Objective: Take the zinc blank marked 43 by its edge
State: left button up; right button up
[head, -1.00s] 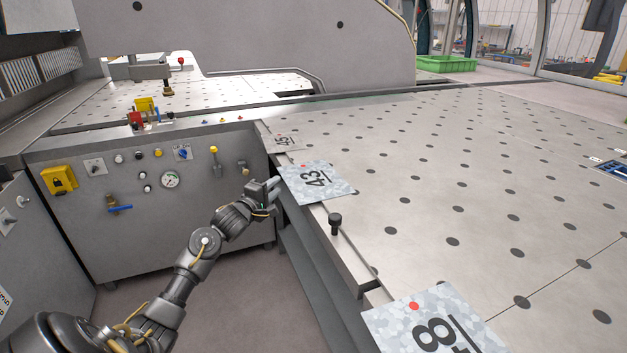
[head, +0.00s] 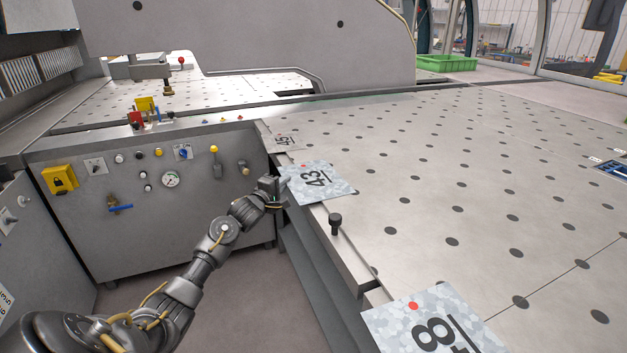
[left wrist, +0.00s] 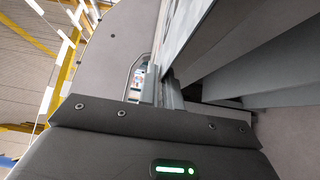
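The zinc blank marked 43 (head: 322,184) is a grey mottled sheet with a small red dot. It lies at the left edge of the perforated table in the head view, its left side sticking out past the edge. My left gripper (head: 281,193) is at that left side, its fingers pointing right towards the blank. The fingers look spread, one near the top of the sheet's edge and one lower; whether they touch it I cannot tell. My right gripper is not in view.
A black knob (head: 335,222) stands on the edge between 43 and 48. The control cabinet (head: 150,215) is to the left. The perforated table (head: 480,190) is mostly clear.

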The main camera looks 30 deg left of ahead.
pick_arm(q)
grip_shut()
dwell(0.5)
dwell(0.7)
jog(key=s+a+r, duration=0.8)
jog(key=s+r, duration=0.3)
jog(key=r, duration=0.2)
jog(key=shift+a+b, duration=0.3)
jog(key=shift+b, duration=0.15)
